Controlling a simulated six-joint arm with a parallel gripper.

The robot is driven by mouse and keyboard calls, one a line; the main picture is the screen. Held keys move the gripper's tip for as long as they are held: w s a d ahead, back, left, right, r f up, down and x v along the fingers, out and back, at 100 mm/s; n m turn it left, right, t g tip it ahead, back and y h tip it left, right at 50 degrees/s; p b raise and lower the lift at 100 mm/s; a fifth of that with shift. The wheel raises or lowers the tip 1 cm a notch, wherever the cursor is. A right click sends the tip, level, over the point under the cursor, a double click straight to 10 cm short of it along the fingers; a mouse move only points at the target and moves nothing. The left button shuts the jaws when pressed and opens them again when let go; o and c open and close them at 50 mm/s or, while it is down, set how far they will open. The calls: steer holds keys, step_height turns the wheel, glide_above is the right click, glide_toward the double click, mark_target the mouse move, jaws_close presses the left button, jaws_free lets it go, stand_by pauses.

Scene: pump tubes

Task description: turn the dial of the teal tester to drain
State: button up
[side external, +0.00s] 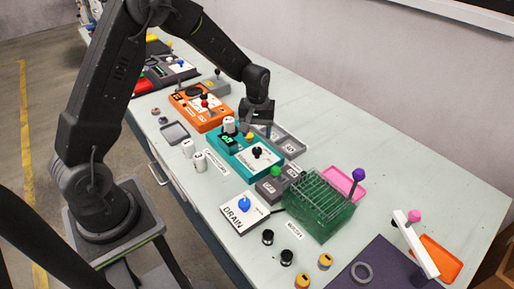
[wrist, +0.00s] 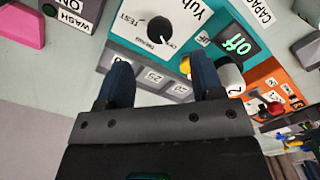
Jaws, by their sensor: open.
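The teal tester (side external: 236,158) lies mid-table, and part of it shows at the top of the wrist view (wrist: 207,42). Its black dial (wrist: 160,30) sits on a white plate with small labels; TEST is readable. A pale mark on the dial faces the plate's small lower labels, but I cannot tell exactly which one. The dial also shows in the side view (side external: 257,152). The tester has a yellow button (wrist: 185,65), a green display (wrist: 234,44) reading "off" and a white cylinder (side external: 229,125). My gripper (wrist: 161,62) is open and empty, above the tester's far side, apart from the dial.
Grey numbered trays (side external: 289,144) lie behind the tester. A separate white DRAIN box (side external: 243,213) with a blue knob stands in front. A green rack (side external: 320,205) is to the right, an orange device (side external: 197,107) to the left.

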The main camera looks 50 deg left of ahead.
mark_target(257, 150)
step_height(257, 150, down, 7)
steer(key=shift+f, duration=0.1)
steer(key=shift+c, duration=0.3)
steer(key=c, duration=0.9)
steer(key=shift+o, duration=0.2)
steer(key=shift+m, duration=0.3)
steer(key=m, duration=0.5)
steer(key=shift+m, duration=0.3)
steer(key=m, duration=0.5)
steer(key=shift+m, duration=0.4)
